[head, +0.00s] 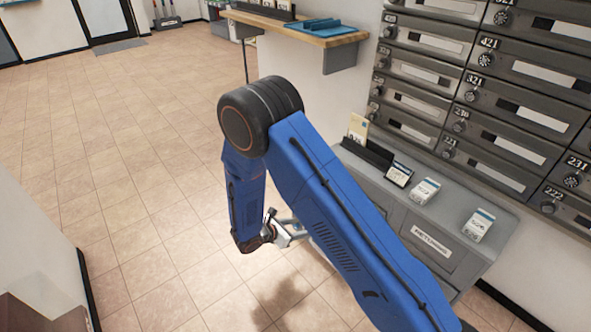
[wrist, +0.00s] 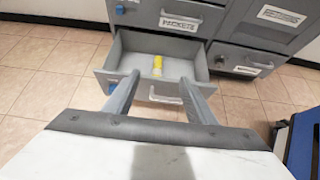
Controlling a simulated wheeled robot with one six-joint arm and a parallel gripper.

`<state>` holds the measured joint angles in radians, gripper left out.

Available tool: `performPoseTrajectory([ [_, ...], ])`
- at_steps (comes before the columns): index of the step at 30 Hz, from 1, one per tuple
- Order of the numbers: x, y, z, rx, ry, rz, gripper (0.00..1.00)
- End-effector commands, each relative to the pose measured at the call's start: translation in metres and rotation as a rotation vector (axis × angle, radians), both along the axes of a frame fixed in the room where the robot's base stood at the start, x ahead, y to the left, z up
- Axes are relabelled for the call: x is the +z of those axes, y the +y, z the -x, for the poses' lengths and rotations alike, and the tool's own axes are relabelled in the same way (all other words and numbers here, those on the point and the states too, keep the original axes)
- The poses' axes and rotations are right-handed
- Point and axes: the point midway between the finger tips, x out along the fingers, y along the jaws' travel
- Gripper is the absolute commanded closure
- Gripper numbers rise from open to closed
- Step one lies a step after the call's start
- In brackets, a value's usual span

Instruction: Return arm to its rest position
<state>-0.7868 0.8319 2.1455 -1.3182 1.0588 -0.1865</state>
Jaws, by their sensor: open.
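My gripper (head: 284,232) shows in the head view behind my blue arm, low in front of the grey cabinet; part of it is hidden. In the wrist view its two fingers (wrist: 160,88) are spread with nothing held between them. Beyond them in that view is an open drawer (wrist: 118,58) in the grey cabinet. A small yellow and white item (wrist: 157,66) lies inside the drawer, seen between the fingers and apart from them. The head view does not show the drawer, as my arm is in front.
Grey mailboxes (head: 428,69) line the wall at the right. Below them, a counter (head: 450,222) holds small white boxes (head: 426,190) and a dark card holder (head: 366,153). A wooden shelf (head: 300,36) with a blue tray (head: 314,28) juts out at the top. Tiled floor (head: 120,190) at left is clear.

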Motion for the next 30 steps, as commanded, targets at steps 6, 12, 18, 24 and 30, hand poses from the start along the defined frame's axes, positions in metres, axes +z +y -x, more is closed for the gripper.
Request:
performPoseTrajectory([
  [6, 0.01, -0.006, -0.001, -0.028, -0.01, -0.015, 0.49],
  [12, 0.059, -0.034, -0.002, -0.161, -0.062, -0.092, 0.49],
  [18, 0.114, -0.07, 0.006, -0.331, -0.125, -0.191, 0.49],
  [24, 0.163, -0.106, 0.021, -0.497, -0.187, -0.294, 0.49],
  [30, 0.208, -0.139, 0.042, -0.658, -0.25, -0.399, 0.49],
])
